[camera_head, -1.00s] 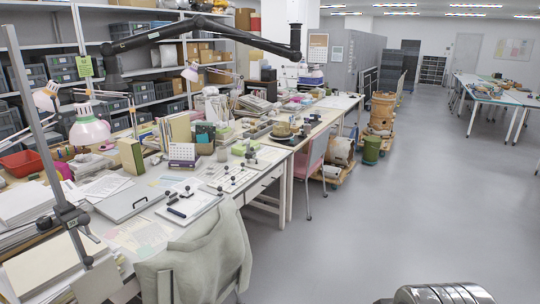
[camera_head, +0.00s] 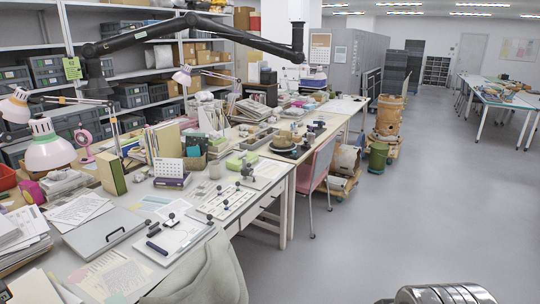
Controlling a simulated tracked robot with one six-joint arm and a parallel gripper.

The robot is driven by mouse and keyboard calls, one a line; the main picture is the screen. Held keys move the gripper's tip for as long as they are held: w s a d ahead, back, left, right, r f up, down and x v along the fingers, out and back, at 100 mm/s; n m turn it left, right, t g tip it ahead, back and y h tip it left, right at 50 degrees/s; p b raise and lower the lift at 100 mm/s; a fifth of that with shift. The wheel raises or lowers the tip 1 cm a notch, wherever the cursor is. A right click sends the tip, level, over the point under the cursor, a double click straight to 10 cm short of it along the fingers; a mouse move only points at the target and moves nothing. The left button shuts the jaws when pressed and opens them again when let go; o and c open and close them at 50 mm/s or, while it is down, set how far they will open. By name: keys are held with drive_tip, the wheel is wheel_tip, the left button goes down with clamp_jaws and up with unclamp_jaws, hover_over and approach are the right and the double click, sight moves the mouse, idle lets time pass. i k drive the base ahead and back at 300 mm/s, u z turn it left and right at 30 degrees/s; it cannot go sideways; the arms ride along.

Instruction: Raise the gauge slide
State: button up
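I cannot single out the gauge slide with certainty. White boards with black knobs lie flat on the near desk: one (camera_head: 183,236) carries a short dark bar (camera_head: 157,248), and another, narrower one (camera_head: 226,201) lies just behind it. Neither board is visibly being touched. My gripper is not in view, so its opening and anything it holds cannot be seen.
The cluttered desk holds a grey flat case (camera_head: 100,233), papers, books, a calendar (camera_head: 170,170) and a white lamp (camera_head: 50,150). A black jointed boom (camera_head: 200,28) spans above. A pink chair (camera_head: 318,170) stands beside the desk. The floor (camera_head: 400,220) right is clear.

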sight(248, 172)
drive_tip(key=i, duration=3.7)
drive_tip(key=u, duration=1.45)
